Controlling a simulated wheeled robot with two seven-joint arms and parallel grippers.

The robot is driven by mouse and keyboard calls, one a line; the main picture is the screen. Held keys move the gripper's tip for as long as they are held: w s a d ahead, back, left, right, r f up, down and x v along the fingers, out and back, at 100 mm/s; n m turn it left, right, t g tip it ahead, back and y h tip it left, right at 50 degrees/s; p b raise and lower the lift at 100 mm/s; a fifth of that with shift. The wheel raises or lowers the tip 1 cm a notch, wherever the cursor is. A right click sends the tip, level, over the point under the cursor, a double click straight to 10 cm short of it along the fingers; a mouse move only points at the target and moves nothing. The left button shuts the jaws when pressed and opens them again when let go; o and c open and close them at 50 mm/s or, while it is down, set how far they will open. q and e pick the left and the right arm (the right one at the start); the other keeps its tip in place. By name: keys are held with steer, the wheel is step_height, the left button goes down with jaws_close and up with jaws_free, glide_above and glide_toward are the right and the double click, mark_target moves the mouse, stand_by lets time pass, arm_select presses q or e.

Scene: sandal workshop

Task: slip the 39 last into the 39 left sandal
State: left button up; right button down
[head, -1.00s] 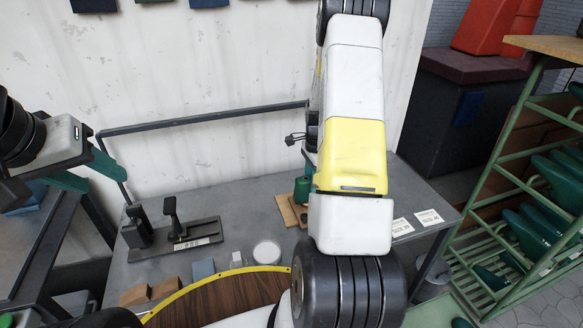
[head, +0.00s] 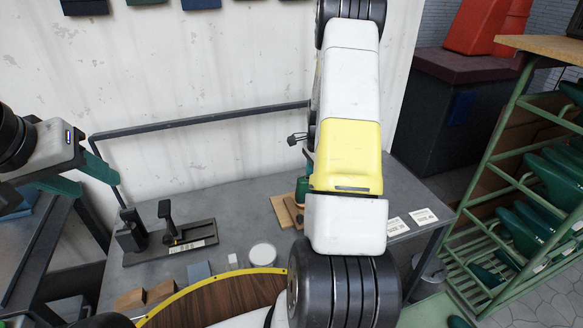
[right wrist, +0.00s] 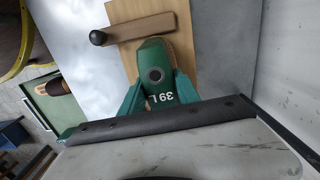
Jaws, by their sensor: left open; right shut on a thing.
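The green last marked 39 L (right wrist: 158,88) is held in my right gripper (right wrist: 158,92), whose green fingers close on its two sides. It is over a wooden board (right wrist: 203,70) on the table. A tan edge shows beside the last; I cannot tell whether it is the sandal's. In the head view my right arm hides most of the right gripper, and only some green shows beside the wooden board (head: 281,212). My left gripper (head: 85,175) is open and empty at the left, away from the last. No sandal shows clearly.
A dark stand with an upright handle (head: 170,240) is on the grey table (head: 235,205). A round white lid (head: 263,254) and small blocks (head: 145,294) lie nearer. White cards (head: 424,216) lie at the right. A green rack (head: 490,200) holds several green lasts.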

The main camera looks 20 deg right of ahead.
steer(key=shift+d, duration=0.4)
stand_by(0.3)
steer(key=c, duration=0.8)
jaws_free()
step_height(320, 180, up, 8)
steer(key=shift+d+f, duration=0.1)
steer(key=shift+d, duration=0.05)
steer(key=s+a+r+n+t, duration=0.2)
steer(key=s+a+r+n, duration=0.25)
steer(key=a+r, duration=0.35)
steer(key=s+a+r+n+t, duration=0.1)
steer(key=s+a+r+n, duration=0.2)
steer(key=a+r+n, duration=0.5)
steer(key=s+a+r+n+t, duration=0.1)
steer(key=s+a+r+n, duration=0.1)
steer(key=s, duration=0.2)
steer(key=s+a+r+n+t+y, duration=0.1)
steer(key=s+a+r+n, duration=0.1)
steer(key=s, duration=0.3)
steer(key=s+a+r+n+t, duration=0.1)
steer(key=s+a+r+n, duration=0.1)
steer(key=s+a+r, duration=0.1)
steer(key=shift+s+r+n+y, duration=0.15)
steer(key=shift+s+r, duration=0.2)
steer(key=shift+s, duration=0.2)
steer(key=shift+s+r+n+y, duration=0.15)
steer(key=shift+s+r, duration=0.2)
steer(key=shift+s, duration=0.2)
